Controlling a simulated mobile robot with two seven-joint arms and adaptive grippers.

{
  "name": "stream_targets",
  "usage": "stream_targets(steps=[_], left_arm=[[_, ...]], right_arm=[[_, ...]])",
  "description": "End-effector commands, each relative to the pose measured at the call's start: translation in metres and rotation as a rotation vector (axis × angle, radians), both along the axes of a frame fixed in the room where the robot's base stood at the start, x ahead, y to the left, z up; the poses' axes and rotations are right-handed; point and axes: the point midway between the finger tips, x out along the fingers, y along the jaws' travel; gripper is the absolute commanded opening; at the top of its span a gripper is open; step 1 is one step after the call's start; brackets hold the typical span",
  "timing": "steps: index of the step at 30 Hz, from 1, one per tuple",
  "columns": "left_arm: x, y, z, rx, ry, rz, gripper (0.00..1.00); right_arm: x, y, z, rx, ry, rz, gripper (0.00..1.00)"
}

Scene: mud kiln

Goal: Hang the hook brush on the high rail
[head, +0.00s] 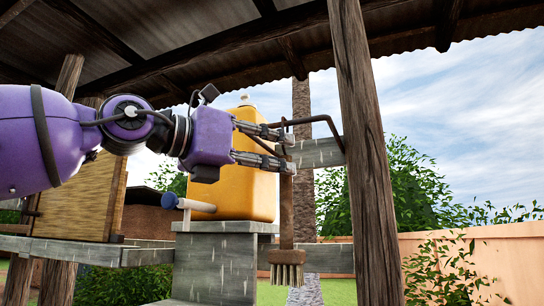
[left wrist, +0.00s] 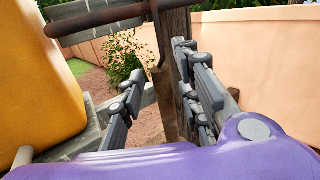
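The hook brush (head: 286,215) shows in the head view with its brown handle upright and its pale bristles (head: 287,273) at the bottom. Its upper end is near the dark bent rail (head: 312,120) beside the wooden post. The gripper's fingers cover part of that area, so I cannot tell exactly how the hook sits on the rail. My left gripper (head: 290,151) reaches in from the left at the upper handle, its fingers apart. In the left wrist view its fingers (left wrist: 160,75) are also spread, with no handle clearly clamped between them. My right gripper is out of view.
The thick wooden post (head: 366,150) stands just right of the rail. A yellow jug (head: 245,180) stands on a grey block (head: 215,265) behind the gripper. A grey plank (head: 318,152) meets the post. A corrugated roof (head: 200,45) is overhead; open space lies right of the post.

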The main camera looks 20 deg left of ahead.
Motion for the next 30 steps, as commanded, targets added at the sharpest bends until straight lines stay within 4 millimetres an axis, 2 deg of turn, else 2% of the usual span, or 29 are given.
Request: stream_targets(steps=[13, 30], left_arm=[[-0.004, 0.003, 0.0, 0.001, -0.001, 0.0, 0.39], [-0.057, 0.038, 0.001, -0.003, -0.004, -0.004, 0.39]], right_arm=[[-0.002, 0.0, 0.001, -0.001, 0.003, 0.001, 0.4], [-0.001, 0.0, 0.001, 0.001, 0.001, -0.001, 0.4]])
